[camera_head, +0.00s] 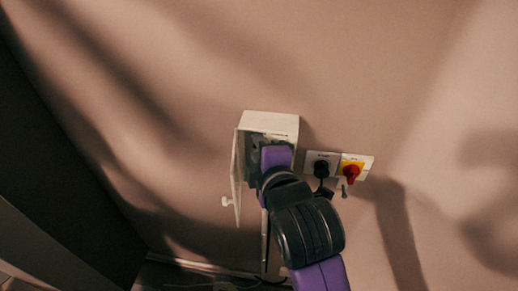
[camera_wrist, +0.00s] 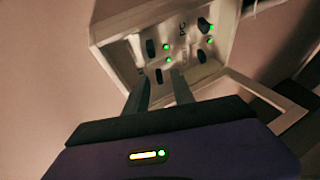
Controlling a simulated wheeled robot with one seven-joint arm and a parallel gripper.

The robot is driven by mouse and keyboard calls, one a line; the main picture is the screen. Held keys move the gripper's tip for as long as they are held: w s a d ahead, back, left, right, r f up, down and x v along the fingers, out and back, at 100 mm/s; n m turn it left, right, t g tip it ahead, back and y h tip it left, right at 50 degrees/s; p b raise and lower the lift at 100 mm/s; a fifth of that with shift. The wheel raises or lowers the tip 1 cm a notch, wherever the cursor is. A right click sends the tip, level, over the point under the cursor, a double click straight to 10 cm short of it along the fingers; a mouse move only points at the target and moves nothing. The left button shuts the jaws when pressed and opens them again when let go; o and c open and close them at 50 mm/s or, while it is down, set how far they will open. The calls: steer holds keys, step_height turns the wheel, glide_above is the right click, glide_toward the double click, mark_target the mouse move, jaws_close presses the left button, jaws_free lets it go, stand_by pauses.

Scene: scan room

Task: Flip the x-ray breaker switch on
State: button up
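The white breaker box (camera_head: 285,118) is on the wall with its door (camera_head: 236,165) swung open to the left. In the wrist view the box (camera_wrist: 107,45) holds several black switches, such as one at the left (camera_wrist: 151,48) and one low in the box (camera_wrist: 201,57), with green lights beside them. One label looks like "PC"; I cannot tell which switch is the x-ray one. My gripper (camera_wrist: 160,76) has its two fingers apart, with nothing between them, and its tips reach into the box near the lower switches. In the head view my arm hides most of the interior.
Right of the box are a dark plug in a socket (camera_head: 318,156) and a red rotary switch on a yellow plate (camera_head: 352,170). The open door also shows at lower right in the wrist view (camera_wrist: 293,118). The wall around is bare.

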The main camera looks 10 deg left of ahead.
steer(key=shift+s, duration=0.1)
steer(key=b+v, duration=0.1)
steer(key=v, duration=0.6)
steer(key=shift+s+d+b, duration=0.15)
steer(key=shift+s+b, duration=0.1)
steer(key=shift+b, duration=0.1)
steer(key=shift+r, duration=0.15)
